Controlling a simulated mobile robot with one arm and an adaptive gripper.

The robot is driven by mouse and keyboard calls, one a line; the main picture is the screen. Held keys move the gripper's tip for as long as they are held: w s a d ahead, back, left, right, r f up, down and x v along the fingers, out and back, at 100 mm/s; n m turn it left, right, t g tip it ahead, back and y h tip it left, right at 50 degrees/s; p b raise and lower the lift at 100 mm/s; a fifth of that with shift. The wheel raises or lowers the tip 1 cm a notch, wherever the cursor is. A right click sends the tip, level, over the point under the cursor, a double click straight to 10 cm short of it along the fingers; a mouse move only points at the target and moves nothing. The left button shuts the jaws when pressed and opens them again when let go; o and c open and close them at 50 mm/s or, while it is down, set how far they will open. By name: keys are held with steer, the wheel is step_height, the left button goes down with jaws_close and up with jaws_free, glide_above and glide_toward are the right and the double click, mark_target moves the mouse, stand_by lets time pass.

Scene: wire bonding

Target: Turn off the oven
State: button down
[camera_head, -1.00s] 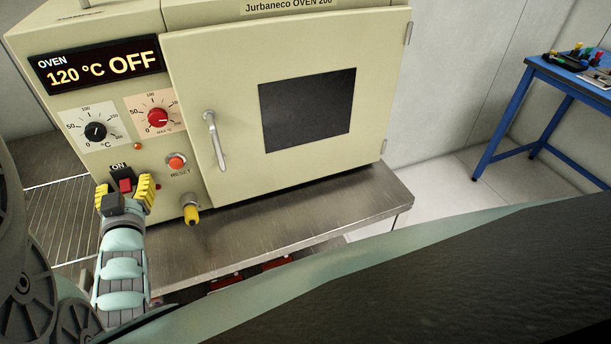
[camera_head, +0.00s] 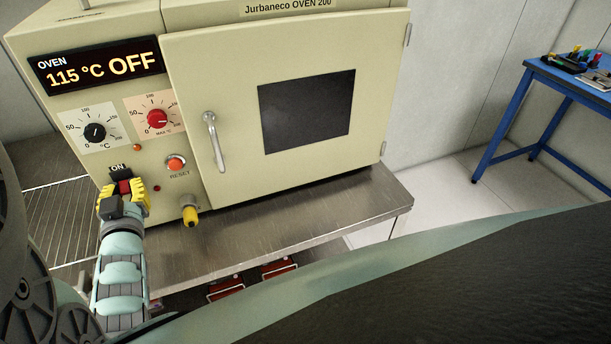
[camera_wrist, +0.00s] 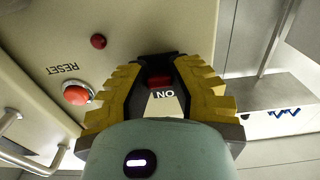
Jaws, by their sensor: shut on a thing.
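The cream oven (camera_head: 190,90) stands on a metal table with its door closed. Its display (camera_head: 98,66) reads 115 °C OFF. The red power switch (camera_head: 124,187), under an ON label, is on the lower left of the front panel; the wrist view shows its red part (camera_wrist: 160,81) between the fingers. My gripper (camera_head: 122,196) is at the switch, its yellow fingers on either side of it, and it is shut on the switch. In the wrist view the gripper (camera_wrist: 160,92) hides part of the switch and panel.
A red reset button (camera_head: 176,163) and a yellow-tipped fitting (camera_head: 190,214) are right of my gripper. Two dials sit above. The metal table (camera_head: 300,215) has free room in front of the oven. A blue table (camera_head: 545,75) stands at the far right.

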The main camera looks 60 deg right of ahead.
steer(key=shift+f+t+b, duration=0.35)
steer(key=shift+t+b, duration=0.05)
steer(key=shift+b, duration=0.6)
steer(key=shift+r, duration=0.1)
steer(key=shift+w, duration=0.1)
steer(key=c, duration=0.8)
jaws_free()
steer(key=shift+r, duration=0.1)
steer(key=v, duration=0.7)
steer(key=shift+a, duration=0.15)
